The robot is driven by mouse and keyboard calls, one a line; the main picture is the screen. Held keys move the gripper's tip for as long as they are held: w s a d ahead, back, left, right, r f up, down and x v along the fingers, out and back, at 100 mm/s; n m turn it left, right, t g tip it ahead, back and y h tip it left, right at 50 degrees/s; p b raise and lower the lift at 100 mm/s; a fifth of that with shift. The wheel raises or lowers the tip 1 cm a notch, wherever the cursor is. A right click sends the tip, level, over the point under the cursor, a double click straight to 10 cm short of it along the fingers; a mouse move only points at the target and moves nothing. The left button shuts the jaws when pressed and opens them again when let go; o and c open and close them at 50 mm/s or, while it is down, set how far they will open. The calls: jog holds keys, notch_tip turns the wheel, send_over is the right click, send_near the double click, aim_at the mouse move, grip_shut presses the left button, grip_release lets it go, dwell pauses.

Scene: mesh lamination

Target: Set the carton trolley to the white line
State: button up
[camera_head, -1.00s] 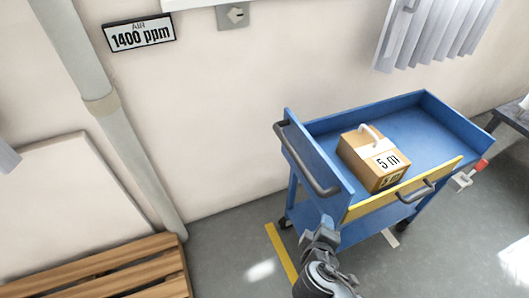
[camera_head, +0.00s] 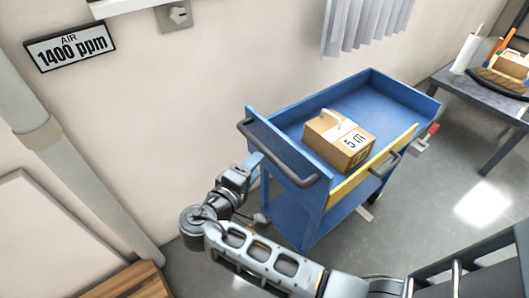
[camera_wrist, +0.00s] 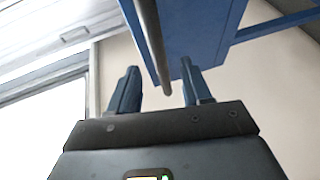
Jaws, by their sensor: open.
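The blue carton trolley (camera_head: 295,205) stands on the grey floor near the wall, with a grey push handle (camera_head: 278,158) on its left end. A short white strip (camera_head: 364,212) on the floor shows partly beneath the trolley's front; the trolley hides the rest. My gripper (camera_head: 254,165) is at the trolley's left end, close to the handle. In the wrist view my gripper (camera_wrist: 162,82) is open, and the handle bar (camera_wrist: 152,45) runs between its fingers in the picture; I cannot tell how deep.
A yellow-faced drawer with its own handle (camera_head: 385,165) is on the trolley's front. A red-tipped lever (camera_head: 432,130) is at its right end. A grey table (camera_head: 470,95) stands at right. A wooden pallet (camera_head: 135,282) lies at lower left. Floor at right is clear.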

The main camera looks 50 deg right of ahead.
aim_at(267, 152)
jog(key=p+x, duration=0.1)
jog(key=x, duration=0.6)
jog(key=shift+d+r, duration=0.1)
jog(key=shift+d, duration=0.3)
grip_shut()
dwell(0.3)
